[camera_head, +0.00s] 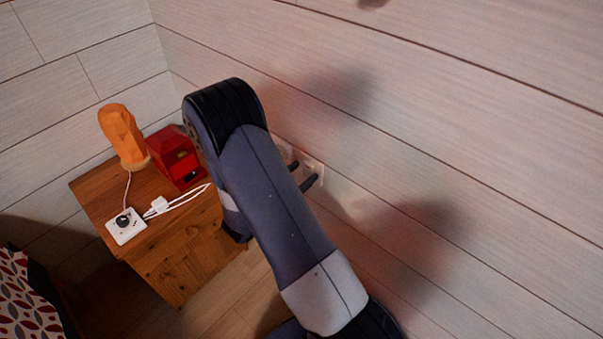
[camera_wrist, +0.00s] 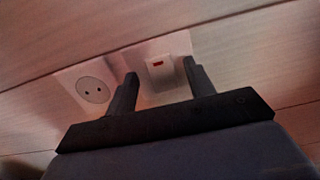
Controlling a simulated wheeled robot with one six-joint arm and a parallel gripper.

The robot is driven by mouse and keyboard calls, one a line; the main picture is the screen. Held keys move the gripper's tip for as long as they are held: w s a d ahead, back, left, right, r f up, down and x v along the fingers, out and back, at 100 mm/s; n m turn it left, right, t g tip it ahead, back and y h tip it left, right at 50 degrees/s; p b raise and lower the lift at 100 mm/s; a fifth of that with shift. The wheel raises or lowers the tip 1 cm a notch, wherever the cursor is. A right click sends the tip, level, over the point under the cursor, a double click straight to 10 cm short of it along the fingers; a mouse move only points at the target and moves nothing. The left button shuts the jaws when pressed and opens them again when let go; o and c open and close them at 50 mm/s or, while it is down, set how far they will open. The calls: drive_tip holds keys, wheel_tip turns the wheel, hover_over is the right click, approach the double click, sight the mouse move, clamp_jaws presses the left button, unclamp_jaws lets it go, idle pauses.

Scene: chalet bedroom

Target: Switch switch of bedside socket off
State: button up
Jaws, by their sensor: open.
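A pale wall plate (camera_wrist: 130,66) shows in the wrist view, with a round two-hole socket (camera_wrist: 93,92) on its left and a white switch (camera_wrist: 160,75) with a small red mark on its right. My gripper (camera_wrist: 161,70) is open and empty, with one dark finger on each side of the switch. I cannot tell whether the fingers touch the plate. In the head view the plate (camera_head: 316,166) is partly hidden behind my arm, and my gripper (camera_head: 304,173) is close to it. The switch's position is not clear.
A wooden nightstand (camera_head: 185,262) stands in the corner, holding an orange lamp (camera_head: 122,136), a red box-like object (camera_head: 175,157) and a white socket block (camera_head: 126,238) with cables. A patterned bed cover (camera_head: 22,300) is at lower left. The wall right of the plate is bare.

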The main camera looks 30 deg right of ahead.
drive_tip(key=shift+w+d, duration=0.1)
drive_tip(key=shift+d, duration=0.2)
drive_tip(key=shift+c, duration=0.3)
